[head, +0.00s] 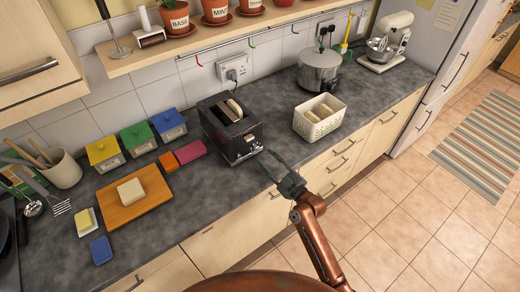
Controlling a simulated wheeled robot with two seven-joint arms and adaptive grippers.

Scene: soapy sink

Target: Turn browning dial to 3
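The black toaster (222,122) stands on the counter near its front edge, with bread slices (234,108) in its top slots. Its front panel (243,149) faces the counter's front edge and carries small light-coloured controls. The browning dial's setting is too small to read. My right gripper (272,163) is just right of the toaster's front, over the counter edge. Its fingers look apart, with nothing visible between them, and it appears clear of the toaster. My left gripper is not in view.
A white basket (319,128) with bread-like items and a steel pot (319,71) stand to the right. Red and orange blocks (189,152) lie left of the toaster, near a wooden board (134,203). A shelf (205,37) with plant pots hangs above.

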